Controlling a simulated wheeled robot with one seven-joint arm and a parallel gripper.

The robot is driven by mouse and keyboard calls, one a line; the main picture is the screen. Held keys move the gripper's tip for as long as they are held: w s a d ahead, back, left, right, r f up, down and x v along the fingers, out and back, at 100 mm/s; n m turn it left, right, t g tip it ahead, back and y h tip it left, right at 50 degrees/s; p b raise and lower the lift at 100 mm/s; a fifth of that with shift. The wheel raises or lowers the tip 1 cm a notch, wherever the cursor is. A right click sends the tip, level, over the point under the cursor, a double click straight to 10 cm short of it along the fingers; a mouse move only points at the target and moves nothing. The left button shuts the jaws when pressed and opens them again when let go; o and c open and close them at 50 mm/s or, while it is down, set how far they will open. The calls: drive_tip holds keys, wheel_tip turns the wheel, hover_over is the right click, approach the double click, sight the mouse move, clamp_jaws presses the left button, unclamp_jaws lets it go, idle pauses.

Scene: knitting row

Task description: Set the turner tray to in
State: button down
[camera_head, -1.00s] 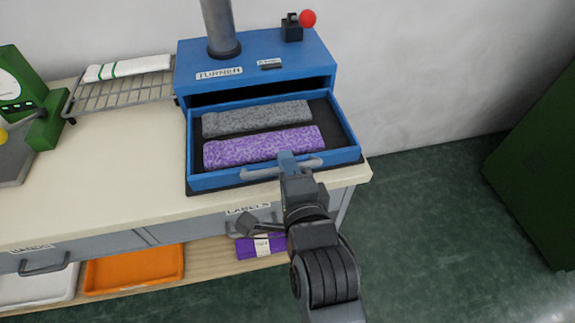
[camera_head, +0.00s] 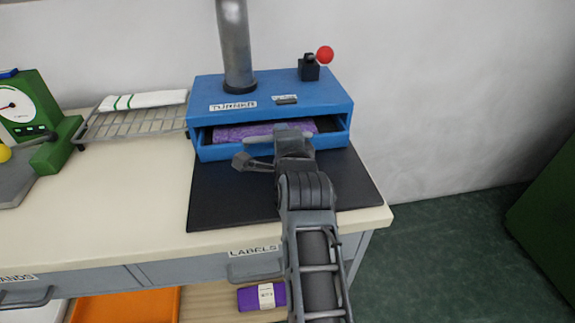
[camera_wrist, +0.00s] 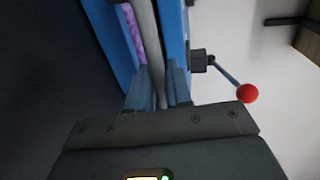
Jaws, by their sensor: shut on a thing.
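The blue turner (camera_head: 270,92) stands at the back of the counter with its label on top. Its blue tray (camera_head: 222,153) is mostly inside the housing, with a short front part still sticking out. A purple patterned knitted piece (camera_head: 240,132) shows in the tray; the grey piece is hidden. My gripper (camera_wrist: 158,88) is shut on the tray's grey bar handle (camera_wrist: 148,45) in the wrist view. In the head view my arm covers the handle's right part. The purple piece also shows in the wrist view (camera_wrist: 132,28).
A lever with a red ball (camera_head: 325,55) and a grey post (camera_head: 235,45) rise from the turner. A black mat (camera_head: 225,200) lies bare in front. A wire rack (camera_head: 130,125) with a folded white cloth and a green dial device (camera_head: 30,105) stand left.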

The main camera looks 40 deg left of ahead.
drive_tip(key=b+x, duration=0.1)
drive_tip(key=x, duration=0.1)
drive_tip(key=shift+w+a+r, duration=0.1)
drive_tip(key=shift+w+a, duration=0.15)
drive_tip(key=shift+w+a+r, duration=0.1)
drive_tip(key=shift+r, duration=0.05)
drive_tip(key=c, duration=1.2)
unclamp_jaws()
drive_tip(key=shift+a, duration=0.1)
drive_tip(key=shift+c, duration=0.2)
drive_tip(key=v, duration=0.7)
drive_tip(key=shift+s+d, duration=0.25)
drive_tip(key=shift+d, duration=0.05)
